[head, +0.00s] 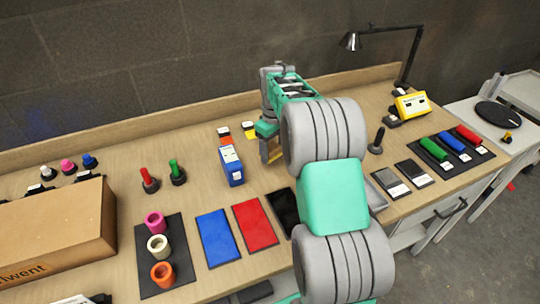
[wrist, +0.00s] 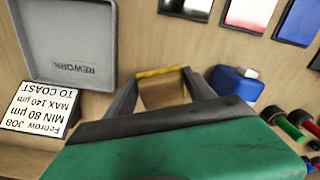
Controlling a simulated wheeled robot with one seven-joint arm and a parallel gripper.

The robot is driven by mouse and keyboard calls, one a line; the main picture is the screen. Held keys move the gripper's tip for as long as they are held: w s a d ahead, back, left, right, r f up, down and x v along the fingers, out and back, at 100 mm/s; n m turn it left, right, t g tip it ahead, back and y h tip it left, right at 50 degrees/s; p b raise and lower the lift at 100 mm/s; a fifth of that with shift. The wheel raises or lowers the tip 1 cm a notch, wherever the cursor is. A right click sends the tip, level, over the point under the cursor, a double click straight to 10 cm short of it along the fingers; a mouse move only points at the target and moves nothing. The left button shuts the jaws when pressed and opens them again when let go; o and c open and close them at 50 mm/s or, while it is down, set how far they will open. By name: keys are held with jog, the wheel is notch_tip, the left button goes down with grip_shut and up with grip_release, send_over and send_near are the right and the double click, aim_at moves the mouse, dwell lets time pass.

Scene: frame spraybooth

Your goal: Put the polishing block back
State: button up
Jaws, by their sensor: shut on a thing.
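My gripper (head: 271,156) is shut on a tan block with a yellow edge, which I take to be the polishing block. In the wrist view, the block (wrist: 163,93) sits between the two grey fingers of my gripper (wrist: 160,88). A large part of the bench behind my arm is hidden. No marked place for the block is clear in either view.
A blue box (head: 231,165) stands just left of my gripper. Blue (head: 217,237) and red (head: 255,224) panels lie in front. A grey REWORK tray (wrist: 64,45) and a white job card (wrist: 40,110) are on the wrist view's left. A black peg (head: 377,140) stands to the right.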

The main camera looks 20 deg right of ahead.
aim_at(270, 165)
jog(key=w+f, duration=0.2)
jog(key=f, duration=0.1)
jog(key=shift+w, duration=0.3)
notch_tip(270, 165, down, 3)
jog(key=shift+r+p, duration=0.2)
jog(key=shift+p, duration=0.25)
jog(key=shift+f, duration=0.35)
jog(key=o, duration=1.8)
jog(key=shift+c, duration=0.2)
jog(key=shift+s, duration=0.1)
